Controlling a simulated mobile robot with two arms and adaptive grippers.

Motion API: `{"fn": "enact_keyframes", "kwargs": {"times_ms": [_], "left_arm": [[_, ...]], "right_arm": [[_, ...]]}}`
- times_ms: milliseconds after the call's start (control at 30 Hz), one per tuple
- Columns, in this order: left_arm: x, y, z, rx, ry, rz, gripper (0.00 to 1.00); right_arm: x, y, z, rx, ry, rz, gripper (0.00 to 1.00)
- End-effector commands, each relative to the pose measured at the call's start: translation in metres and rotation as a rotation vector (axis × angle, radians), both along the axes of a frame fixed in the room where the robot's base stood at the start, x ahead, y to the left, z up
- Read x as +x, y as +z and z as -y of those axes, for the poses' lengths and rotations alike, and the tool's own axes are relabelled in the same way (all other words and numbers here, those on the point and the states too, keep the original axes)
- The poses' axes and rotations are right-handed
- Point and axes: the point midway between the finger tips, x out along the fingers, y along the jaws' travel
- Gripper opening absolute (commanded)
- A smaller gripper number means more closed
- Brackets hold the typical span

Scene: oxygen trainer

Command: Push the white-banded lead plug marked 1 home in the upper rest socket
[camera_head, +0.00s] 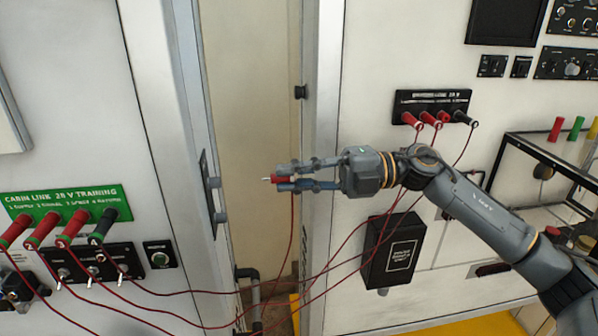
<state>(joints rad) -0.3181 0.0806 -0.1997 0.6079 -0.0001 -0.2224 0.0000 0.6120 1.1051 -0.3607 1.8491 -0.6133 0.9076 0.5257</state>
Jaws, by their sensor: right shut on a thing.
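My right gripper (282,178) reaches in from the right and is shut on a red lead plug (289,175). The plug lies roughly level, its pale metal tip pointing left, and a red lead hangs from it. Its number cannot be read, and the fingers hide part of its body. A dark bracket (207,170) on the door-frame edge to the left carries two short grey sockets, the upper rest socket (214,183) and a lower one (220,217). The plug tip is apart from the upper socket, a gap to its right and at about its height. My left gripper is out of view.
A green cabin link panel (75,198) at left holds several red and black plugs. A black link panel (433,103) at upper right holds more. Red leads sag across the opening below my gripper. A black box (392,250) hangs below my right arm.

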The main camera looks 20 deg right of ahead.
Motion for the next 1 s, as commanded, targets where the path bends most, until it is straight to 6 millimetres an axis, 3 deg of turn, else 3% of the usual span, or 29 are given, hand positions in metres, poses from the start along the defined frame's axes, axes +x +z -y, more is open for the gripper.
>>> {"fn": "enact_keyframes", "kwargs": {"times_ms": [267,600,1000], "left_arm": [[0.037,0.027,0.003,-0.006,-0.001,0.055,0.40],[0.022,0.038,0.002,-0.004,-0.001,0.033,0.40],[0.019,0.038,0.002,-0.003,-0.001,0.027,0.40]], "right_arm": [[0.007,0.005,-0.027,0.001,0.003,0.001,0.00],[0.013,0.002,-0.048,0.000,0.001,0.001,0.00],[0.014,0.000,-0.050,-0.001,0.001,0.002,0.00]]}}
